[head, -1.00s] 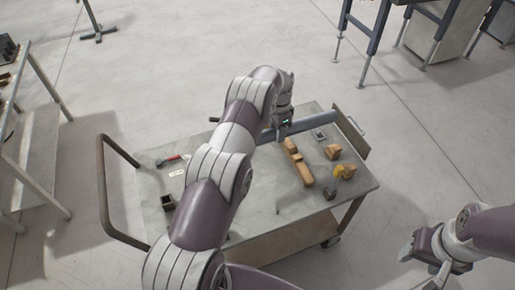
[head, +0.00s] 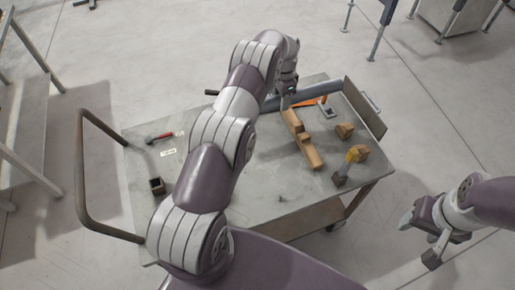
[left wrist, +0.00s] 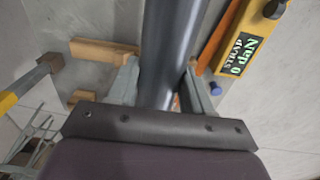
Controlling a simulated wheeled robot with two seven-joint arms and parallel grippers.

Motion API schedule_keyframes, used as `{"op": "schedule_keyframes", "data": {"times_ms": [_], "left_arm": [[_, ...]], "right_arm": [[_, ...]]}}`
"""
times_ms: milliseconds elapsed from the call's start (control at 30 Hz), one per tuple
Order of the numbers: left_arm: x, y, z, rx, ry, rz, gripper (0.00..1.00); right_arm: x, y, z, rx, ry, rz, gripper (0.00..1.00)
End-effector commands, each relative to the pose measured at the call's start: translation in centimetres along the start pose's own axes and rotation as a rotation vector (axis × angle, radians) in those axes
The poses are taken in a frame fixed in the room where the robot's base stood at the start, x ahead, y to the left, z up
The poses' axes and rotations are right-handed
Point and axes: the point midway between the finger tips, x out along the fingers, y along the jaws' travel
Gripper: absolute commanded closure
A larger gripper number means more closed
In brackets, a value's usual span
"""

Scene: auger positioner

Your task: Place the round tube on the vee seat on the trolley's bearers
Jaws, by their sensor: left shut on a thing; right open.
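My left gripper (head: 284,101) is shut on the round tube (head: 318,90), a dark grey pipe, over the far side of the trolley (head: 250,190). In the left wrist view the tube (left wrist: 168,45) runs lengthwise between the two fingers. A stepped wooden piece (head: 300,138) lies on the trolley top just nearer than the tube; I cannot tell whether it is the bearers or the vee seat. Whether the tube touches anything below is unclear. My right gripper (head: 428,245) is open and empty, off the trolley's right side.
Wooden blocks (head: 345,131), a yellow-and-grey item (head: 352,160), a red-handled tool (head: 158,137) and a small dark box (head: 157,186) lie on the trolley. A yellow strap gauge (left wrist: 252,38) reads 0 daN. The trolley's handle (head: 80,180) rises at left.

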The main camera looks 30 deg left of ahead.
Motion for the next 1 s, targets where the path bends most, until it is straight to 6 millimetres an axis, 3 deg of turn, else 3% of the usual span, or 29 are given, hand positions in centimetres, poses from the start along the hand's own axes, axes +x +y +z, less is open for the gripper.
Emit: {"op": "schedule_keyframes", "data": {"times_ms": [200, 467, 533, 1000], "left_arm": [[1.6, -0.1, 0.2, -0.001, 0.004, -0.005, 1.0], [3.2, 0.8, 2.0, -0.001, 0.005, -0.006, 1.0], [2.6, 1.3, 3.2, -0.001, 0.0, -0.001, 1.0], [7.2, 4.3, 9.8, -0.001, 0.002, -0.002, 1.0]], "right_arm": [[2.4, 0.0, 0.3, 0.0, 0.0, 0.0, 0.43], [7.2, 0.0, 0.8, 0.0, 0.0, 0.0, 0.43], [5.5, 0.0, 0.7, 0.0, -0.001, 0.0, 0.43], [3.1, 0.0, 0.4, 0.0, 0.0, 0.0, 0.43]]}}
